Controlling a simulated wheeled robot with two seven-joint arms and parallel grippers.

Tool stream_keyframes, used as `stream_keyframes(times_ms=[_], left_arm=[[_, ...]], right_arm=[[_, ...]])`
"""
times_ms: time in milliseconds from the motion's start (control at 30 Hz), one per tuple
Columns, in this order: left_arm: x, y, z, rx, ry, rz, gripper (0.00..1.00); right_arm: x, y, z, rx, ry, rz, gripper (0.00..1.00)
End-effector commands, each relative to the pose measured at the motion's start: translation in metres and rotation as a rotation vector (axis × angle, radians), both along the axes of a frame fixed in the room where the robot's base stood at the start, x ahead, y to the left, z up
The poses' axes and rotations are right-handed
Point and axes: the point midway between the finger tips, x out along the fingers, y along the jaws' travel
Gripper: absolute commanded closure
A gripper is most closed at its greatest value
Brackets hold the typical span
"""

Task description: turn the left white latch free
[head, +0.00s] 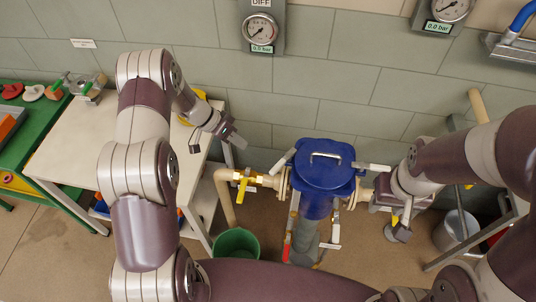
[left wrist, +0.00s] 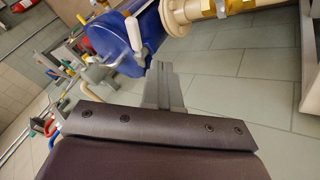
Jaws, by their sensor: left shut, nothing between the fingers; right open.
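The blue-lidded vessel (head: 325,163) stands at the centre of the head view, with a handle on its lid. The left white latch (head: 282,161) sticks out at a slant from the lid's left side; what looks like it shows in the left wrist view (left wrist: 147,29) beside the blue lid. My left gripper (head: 239,142) is shut and empty, up and left of this latch and apart from it. Its closed fingers (left wrist: 161,85) show in the left wrist view. The right white latch (head: 373,168) points right. My right gripper (head: 375,207) is open below that latch, its fingertips hard to make out.
A brass pipe with a yellow-handled valve (head: 243,182) joins the vessel's left side. A green bucket (head: 235,245) stands below it. A pale table (head: 75,150) is at left. Gauges (head: 262,32) hang on the wall; this one reads 0.0 bar. A metal bucket (head: 457,230) is at right.

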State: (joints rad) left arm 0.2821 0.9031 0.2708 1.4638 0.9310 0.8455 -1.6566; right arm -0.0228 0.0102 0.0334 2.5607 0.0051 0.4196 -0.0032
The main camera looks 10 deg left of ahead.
Motion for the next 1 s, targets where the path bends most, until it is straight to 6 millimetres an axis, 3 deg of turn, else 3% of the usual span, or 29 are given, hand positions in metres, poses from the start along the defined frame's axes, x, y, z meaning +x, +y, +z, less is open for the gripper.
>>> stream_keyframes(times_ms=[400,500,700,1000], left_arm=[[0.008,-0.052,-0.067,0.003,0.001,-0.004,1.00],[0.000,-0.067,-0.064,0.002,0.001,-0.003,1.00],[-0.009,-0.084,-0.069,0.003,-0.001,-0.002,1.00],[-0.011,-0.087,-0.071,0.004,-0.002,-0.002,1.00]], right_arm=[[0.000,0.000,0.034,0.000,-0.001,0.000,0.57],[0.000,0.000,0.049,0.000,-0.001,0.000,0.57],[0.000,0.000,0.059,0.000,-0.001,0.000,0.57],[0.000,0.000,0.059,0.000,0.000,0.000,0.57]])
